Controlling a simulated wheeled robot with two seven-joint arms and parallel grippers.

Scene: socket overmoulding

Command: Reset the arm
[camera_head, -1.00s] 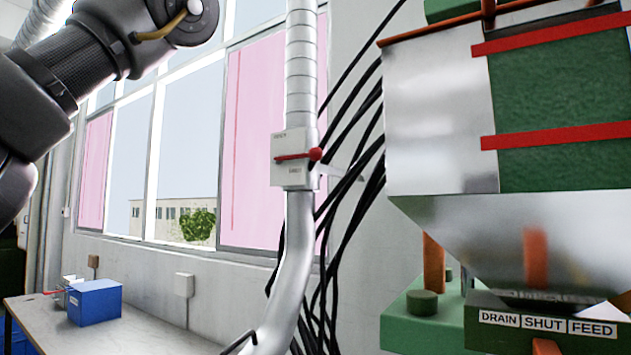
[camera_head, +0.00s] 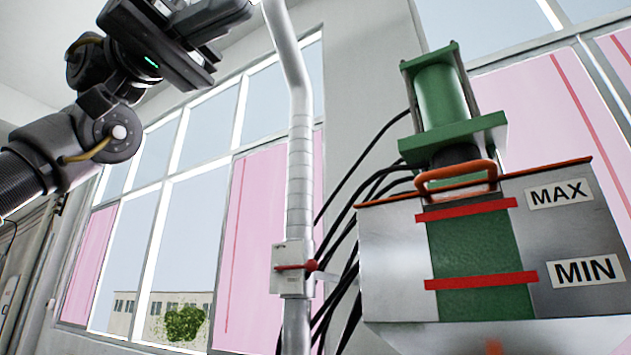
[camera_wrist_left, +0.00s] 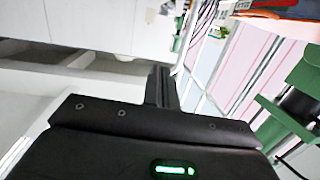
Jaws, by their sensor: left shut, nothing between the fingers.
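My left arm comes in from the left in the head view and is raised high in front of the windows. The gripper is in free air, apart from the machine. My right gripper is in neither view.
A metal hopper (camera_head: 390,270) with a green level window and MAX and MIN labels stands at the right, under a green cylinder (camera_head: 442,95). A silver pipe (camera_head: 299,170) with a red-handled valve box (camera_head: 290,268) and black cables run beside it. Windows (camera_head: 185,200) lie behind.

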